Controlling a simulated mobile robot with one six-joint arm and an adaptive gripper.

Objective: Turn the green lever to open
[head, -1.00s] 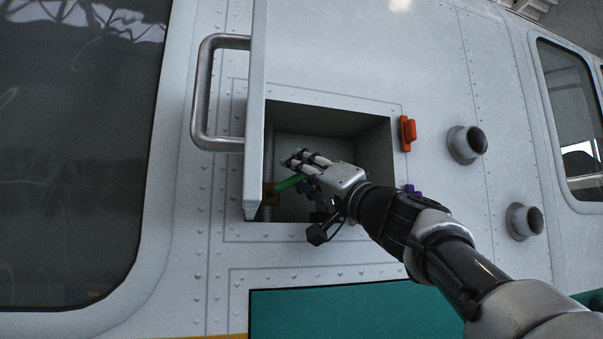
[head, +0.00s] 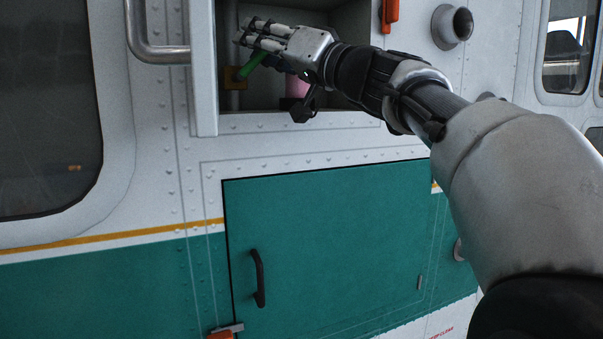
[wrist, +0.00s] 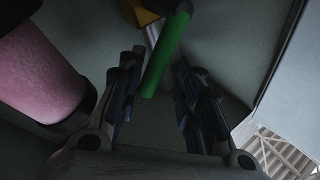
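The green lever (head: 252,65) sits in an open recess in the helicopter's side, on a yellow mount (head: 235,78) at the recess's left. In the head view it slants up to the right, and its upper end is hidden by my gripper (head: 250,33). In the wrist view the green lever (wrist: 166,52) runs between the two fingers of my gripper (wrist: 157,64). The fingers are apart, with a gap on the lever's left side. The lever lies closer to the right finger; whether they touch I cannot tell.
A pink cylinder (head: 297,86) stands in the recess below my gripper; it fills the left of the wrist view (wrist: 38,68). An orange latch (head: 390,12) is outside on the right.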

